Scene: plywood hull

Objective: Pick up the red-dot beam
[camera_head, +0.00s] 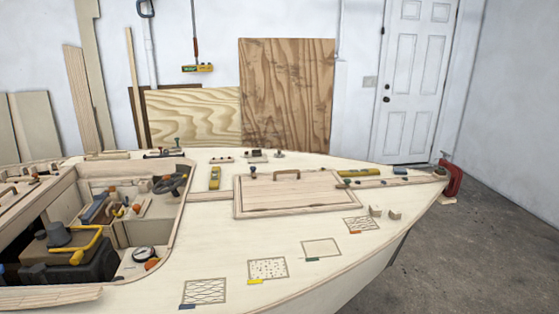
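Neither of my grippers is in the head view. I cannot single out a beam with a clear red dot at this size. A small wooden piece (222,157) with dark or reddish spots lies at the far edge of the deck. A long pale wooden strip (400,182) lies on the deck toward the pointed right end, near a red clamp (453,181). Several other small items at the far edge are too small to make out.
The plywood hull deck (215,235) has a raised hatch board (287,207) with a handle. An open cockpit at left holds a dark engine-like unit (75,260) and tools. Four-sided patterned patches (204,291) mark the near deck. Grey floor is clear at right.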

